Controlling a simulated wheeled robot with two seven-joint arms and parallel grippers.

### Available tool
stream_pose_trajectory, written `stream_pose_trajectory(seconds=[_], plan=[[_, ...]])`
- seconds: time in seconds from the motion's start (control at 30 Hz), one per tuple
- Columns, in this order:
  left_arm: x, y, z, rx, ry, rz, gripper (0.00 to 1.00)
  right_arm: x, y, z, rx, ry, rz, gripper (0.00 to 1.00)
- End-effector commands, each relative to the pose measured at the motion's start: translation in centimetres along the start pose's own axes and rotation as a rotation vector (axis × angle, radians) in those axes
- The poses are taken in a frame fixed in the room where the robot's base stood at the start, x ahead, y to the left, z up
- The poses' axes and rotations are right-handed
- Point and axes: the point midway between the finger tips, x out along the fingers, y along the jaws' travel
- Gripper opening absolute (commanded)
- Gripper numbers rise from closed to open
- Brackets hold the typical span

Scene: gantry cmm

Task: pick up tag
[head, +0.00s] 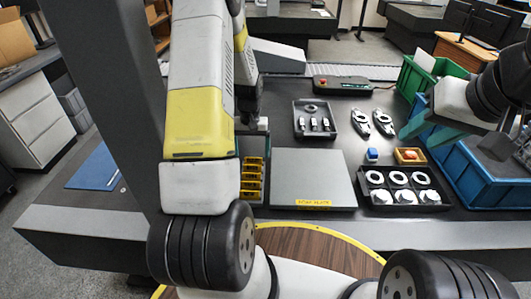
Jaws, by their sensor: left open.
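I cannot single out the tag with certainty. A small yellow label (313,203) lies on the front edge of a grey plate (312,175) on the dark bench. Two small pale-and-dark parts (372,122) lie side by side further back.
A rack with yellow parts (252,182) stands left of the plate. Blue (470,180) and green (414,78) bins stand right.

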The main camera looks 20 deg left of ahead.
Motion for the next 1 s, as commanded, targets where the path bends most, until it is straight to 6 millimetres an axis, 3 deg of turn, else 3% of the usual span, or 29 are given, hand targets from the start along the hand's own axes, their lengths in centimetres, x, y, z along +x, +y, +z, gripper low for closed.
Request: stream_pose_trajectory(seconds=[0.6,0.9,0.93,1.0], plan=[[7.7,-0.1,0.0,-0.003,-0.007,-0.002,0.89,0.0,0.0,0.0,0.000,0.000,0.000,0.40],[8.3,-0.1,-0.1,-0.003,-0.004,-0.002,0.89,0.0,0.0,0.0,0.000,0.000,0.000,0.40],[8.3,-0.1,-0.1,-0.003,-0.004,-0.002,0.87,0.0,0.0,0.0,0.000,0.000,0.000,0.40],[8.3,-0.1,-0.1,-0.002,-0.004,-0.002,0.73,0.0,0.0,0.0,0.000,0.000,0.000,0.40]])
